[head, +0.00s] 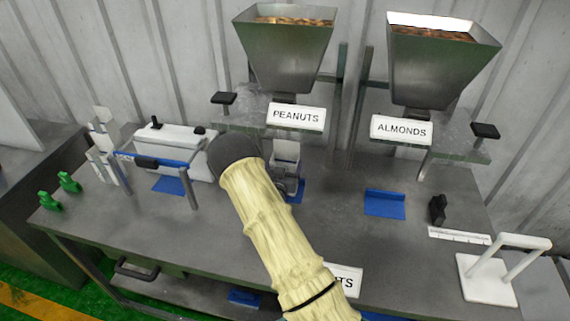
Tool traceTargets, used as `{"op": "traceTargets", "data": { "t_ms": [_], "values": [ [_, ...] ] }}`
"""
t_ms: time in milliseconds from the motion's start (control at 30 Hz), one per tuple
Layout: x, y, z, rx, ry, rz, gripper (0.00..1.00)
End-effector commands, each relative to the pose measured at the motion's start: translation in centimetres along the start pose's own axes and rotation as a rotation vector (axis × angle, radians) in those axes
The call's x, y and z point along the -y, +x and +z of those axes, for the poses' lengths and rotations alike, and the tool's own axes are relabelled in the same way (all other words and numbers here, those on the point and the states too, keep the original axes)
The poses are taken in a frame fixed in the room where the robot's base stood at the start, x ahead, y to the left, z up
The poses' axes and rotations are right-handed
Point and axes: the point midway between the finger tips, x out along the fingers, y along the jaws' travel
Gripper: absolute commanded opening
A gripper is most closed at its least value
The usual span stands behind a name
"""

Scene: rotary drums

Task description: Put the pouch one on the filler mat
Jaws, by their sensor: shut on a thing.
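My gripper (287,180) is beyond my pale-sleeved arm, which hides much of it. It is shut on a whitish upright pouch (287,151) below the PEANUTS sign. A blue mat (299,192) lies on the table under the peanut hopper, partly hidden by my gripper and arm. The pouch appears over or close to this mat; I cannot tell whether it touches it. Another blue mat (384,206) with a raised back lies under the almond hopper, bare.
The peanut hopper (287,55) and almond hopper (436,65) stand above. A white sealer-like machine (178,138) is at left, with green clips (68,182) farther left. A white stand (487,282) is at right.

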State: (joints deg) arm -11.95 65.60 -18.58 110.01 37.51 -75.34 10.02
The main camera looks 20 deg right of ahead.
Motion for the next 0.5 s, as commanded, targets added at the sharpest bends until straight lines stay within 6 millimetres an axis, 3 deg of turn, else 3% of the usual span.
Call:
{"op": "traceTargets", "data": {
  "t_ms": [233, 267, 300, 333, 500],
  "values": [
    [-0.02, 0.00, 0.38, -0.001, 0.000, 0.000, 0.42],
    [-0.02, -0.01, 0.32, 0.000, 0.000, 0.000, 0.86],
    [-0.02, -0.01, 0.27, 0.000, 0.000, 0.000, 0.93],
    [-0.02, -0.01, 0.27, 0.001, 0.000, 0.000, 0.99],
    [-0.02, -0.01, 0.26, 0.001, 0.000, 0.000, 1.00]
  ]
}}
